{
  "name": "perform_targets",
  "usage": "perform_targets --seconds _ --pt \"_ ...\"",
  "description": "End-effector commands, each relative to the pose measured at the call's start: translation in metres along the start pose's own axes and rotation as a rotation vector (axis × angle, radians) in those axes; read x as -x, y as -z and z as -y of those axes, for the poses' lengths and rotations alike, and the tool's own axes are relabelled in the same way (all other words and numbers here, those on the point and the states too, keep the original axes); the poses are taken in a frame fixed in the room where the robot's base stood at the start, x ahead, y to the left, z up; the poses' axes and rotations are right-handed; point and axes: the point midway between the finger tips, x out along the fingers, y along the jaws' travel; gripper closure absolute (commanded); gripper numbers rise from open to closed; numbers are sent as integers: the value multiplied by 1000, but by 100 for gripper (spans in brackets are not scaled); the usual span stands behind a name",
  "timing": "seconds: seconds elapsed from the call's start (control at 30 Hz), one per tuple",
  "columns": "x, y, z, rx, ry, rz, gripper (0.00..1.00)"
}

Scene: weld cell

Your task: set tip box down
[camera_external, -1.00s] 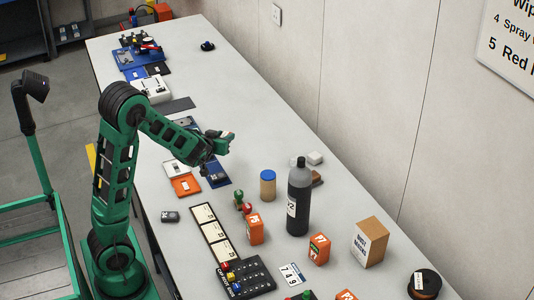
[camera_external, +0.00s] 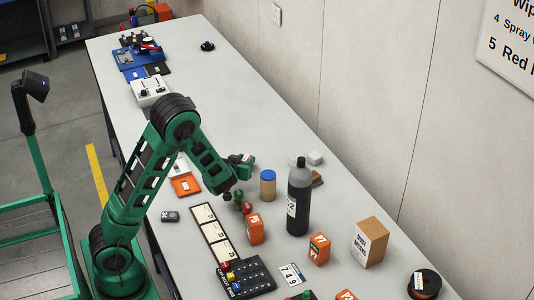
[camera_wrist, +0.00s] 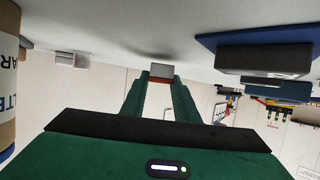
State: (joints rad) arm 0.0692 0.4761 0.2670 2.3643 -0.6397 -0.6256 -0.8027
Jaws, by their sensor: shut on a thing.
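My gripper (camera_external: 243,160) is shut on a small box, which I take to be the tip box. In the wrist view the box (camera_wrist: 162,70) is light grey with an orange-red edge, held between the green fingertips (camera_wrist: 160,82). The wrist picture has the table at the top, and a faint shadow lies on it near the box. The box appears to be above the table; the exact gap cannot be told. In the external view the box is mostly hidden by the gripper.
A tan cylinder with a blue lid (camera_external: 268,187) stands close right of my gripper. Beyond it are a dark bottle (camera_external: 299,200) and a white block (camera_external: 315,158). The table's far right side is clear.

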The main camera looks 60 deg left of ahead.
Motion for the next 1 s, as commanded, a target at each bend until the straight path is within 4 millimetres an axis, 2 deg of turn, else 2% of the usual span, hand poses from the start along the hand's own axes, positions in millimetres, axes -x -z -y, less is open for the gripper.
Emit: perform_targets --seconds 0.8,0.83,0.87,0.9,1.0 --pt "-4 -10 0 0 1 -1 96" --pt "-4 -11 0 0 1 0 65" --pt "-4 -11 0 0 0 0 58" --pt "-4 -11 0 0 0 0 54" --pt "-4 -11 0 0 0 0 54"
